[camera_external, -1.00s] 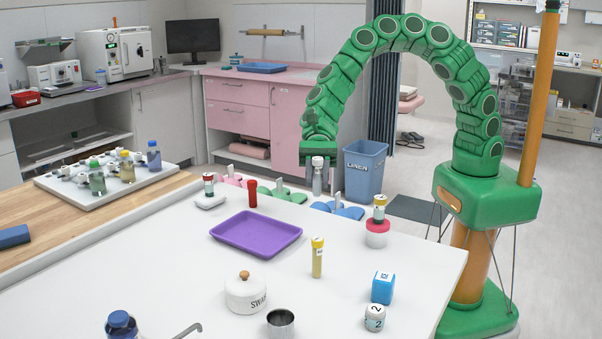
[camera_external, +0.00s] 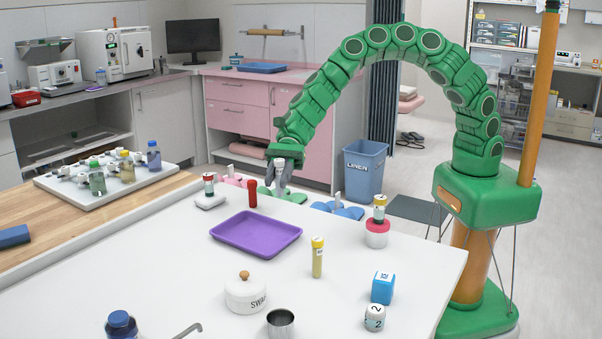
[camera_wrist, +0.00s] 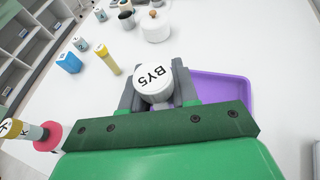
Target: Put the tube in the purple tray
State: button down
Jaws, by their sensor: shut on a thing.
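My gripper (camera_external: 279,184) is shut on a tube with a white cap (camera_external: 280,163). In the wrist view the cap (camera_wrist: 154,80), lettered BY5, sits between the fingers (camera_wrist: 157,98) and hides the tube's body below. The tube looks about upright. The purple tray (camera_external: 256,234) lies flat and empty on the white table. In the external picture my gripper is above and to the right of the tray, toward the table's far edge. In the wrist view part of the tray (camera_wrist: 222,88) shows to the right, behind my gripper.
A yellow-capped tube (camera_external: 317,258) stands right of the tray. A red tube (camera_external: 252,194) and a red-capped tube on a white base (camera_external: 209,187) stand behind it. A white lidded pot (camera_external: 246,295), a metal cup (camera_external: 281,323), a blue cube (camera_external: 383,288) and a pink-lidded jar (camera_external: 377,234) also stand there.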

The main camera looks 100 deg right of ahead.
jog(key=w+f, duration=0.2)
jog(key=w+a+f, duration=0.1)
jog(key=w+f, duration=0.3)
jog(key=shift+w+a+f, duration=0.25)
jog(key=shift+w, duration=0.05)
jog(key=shift+w+a+f, duration=0.15)
jog(key=shift+w+f, duration=0.05)
jog(key=shift+f, duration=1.6)
jog(key=shift+f, duration=0.1)
jog(key=c, duration=0.8)
grip_release()
jog(key=shift+c, duration=0.2)
jog(key=shift+s+d+r, duration=0.15)
jog(key=shift+d+r, duration=0.2)
jog(key=shift+d, duration=0.1)
jog(key=v, duration=1.1)
